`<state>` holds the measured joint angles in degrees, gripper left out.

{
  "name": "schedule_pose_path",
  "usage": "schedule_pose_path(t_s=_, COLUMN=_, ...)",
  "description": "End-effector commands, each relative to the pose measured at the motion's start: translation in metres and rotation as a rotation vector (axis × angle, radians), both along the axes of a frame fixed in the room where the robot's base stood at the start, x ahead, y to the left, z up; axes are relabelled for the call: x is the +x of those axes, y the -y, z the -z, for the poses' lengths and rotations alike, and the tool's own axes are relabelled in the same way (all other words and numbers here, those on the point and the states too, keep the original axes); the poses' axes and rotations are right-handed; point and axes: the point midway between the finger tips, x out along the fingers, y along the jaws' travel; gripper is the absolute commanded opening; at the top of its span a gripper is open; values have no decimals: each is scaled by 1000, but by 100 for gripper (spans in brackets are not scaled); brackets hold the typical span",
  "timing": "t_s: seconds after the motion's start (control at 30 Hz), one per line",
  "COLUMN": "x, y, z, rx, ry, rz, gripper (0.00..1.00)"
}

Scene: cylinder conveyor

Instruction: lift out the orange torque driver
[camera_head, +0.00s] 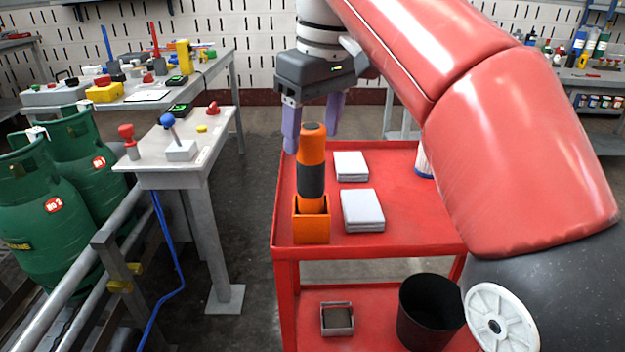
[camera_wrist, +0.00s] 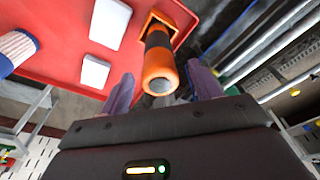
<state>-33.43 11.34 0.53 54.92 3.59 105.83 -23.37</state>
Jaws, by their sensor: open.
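The orange torque driver (camera_head: 312,160) has a dark grey band and stands upright in an orange square holder (camera_head: 311,227) on the red cart. Its lower end is hidden inside the holder. My gripper (camera_head: 311,143) is open, with two purple fingers pointing down above and behind the driver's top. In the wrist view the driver (camera_wrist: 159,73) points its round end toward the camera, between the fingers of my gripper (camera_wrist: 160,92). No finger visibly presses on it. The holder (camera_wrist: 178,22) shows beyond it.
The red cart (camera_head: 400,175) also carries two white stacks (camera_head: 351,166) (camera_head: 362,210) right of the holder and a blue-and-white cylinder (camera_head: 424,164). A black bin (camera_head: 430,312) stands on its lower shelf. A small control table (camera_head: 205,150) and green gas cylinders (camera_head: 45,195) are to the left.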

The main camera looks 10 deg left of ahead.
Motion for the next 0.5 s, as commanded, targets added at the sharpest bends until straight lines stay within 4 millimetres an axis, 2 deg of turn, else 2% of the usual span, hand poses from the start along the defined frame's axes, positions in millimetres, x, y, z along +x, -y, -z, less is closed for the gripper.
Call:
schedule_pose_path(t_s=0.1, x=3, y=-3, z=23, rx=-2, ry=-4, rz=-1, gripper=63)
schedule_pose_path(t_s=0.23, x=4, y=-6, z=39, rx=-2, ry=-2, rz=-1, gripper=63)
schedule_pose_path(t_s=0.5, x=5, y=-7, z=45, rx=0, ry=0, rz=-1, gripper=63)
